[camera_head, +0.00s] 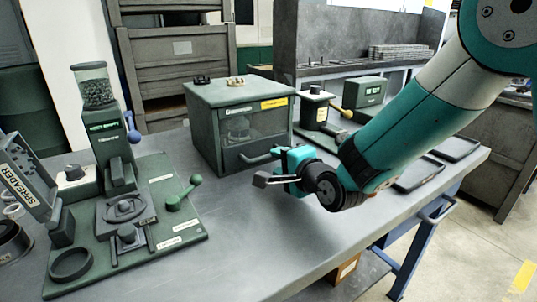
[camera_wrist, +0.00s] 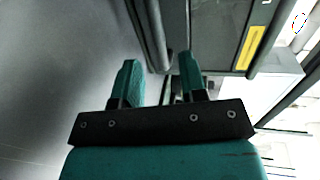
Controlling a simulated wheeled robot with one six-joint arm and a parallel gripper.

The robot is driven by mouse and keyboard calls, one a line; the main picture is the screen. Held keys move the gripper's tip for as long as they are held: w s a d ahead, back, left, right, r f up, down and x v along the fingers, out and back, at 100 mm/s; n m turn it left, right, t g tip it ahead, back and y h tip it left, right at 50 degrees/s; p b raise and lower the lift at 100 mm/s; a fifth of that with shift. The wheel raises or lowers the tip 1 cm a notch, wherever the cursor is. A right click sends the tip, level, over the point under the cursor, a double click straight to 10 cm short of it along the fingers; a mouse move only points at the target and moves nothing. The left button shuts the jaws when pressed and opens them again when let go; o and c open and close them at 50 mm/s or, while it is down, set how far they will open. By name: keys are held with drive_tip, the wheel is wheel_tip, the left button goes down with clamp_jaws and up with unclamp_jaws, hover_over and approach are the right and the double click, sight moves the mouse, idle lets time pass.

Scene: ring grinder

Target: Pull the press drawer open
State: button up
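A grey-green box-shaped unit (camera_head: 205,107) with a front window and a yellow label stands mid-table; I take it to be the press, though its name is not readable. A dark bar handle (camera_head: 256,157) runs low across its front. The bar also shows in the wrist view (camera_wrist: 150,35), just beyond the gap between my fingers. My gripper (camera_head: 275,172) is at the handle's right end, in front of the unit. In the wrist view its two teal fingers (camera_wrist: 161,76) are apart with no object visibly clamped. Whether they touch the handle cannot be told.
A green board (camera_head: 190,235) with a grinder (camera_head: 108,145) and a blue-knobbed lever fills the left. A small machine with a yellow-knobbed lever (camera_head: 316,108) stands right of the unit. Dark trays (camera_head: 420,176) lie at the right. The table's front middle is clear.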

sight(269, 157)
drive_tip(key=x, duration=0.6)
drive_tip(key=shift+s, duration=0.1)
clamp_jaws()
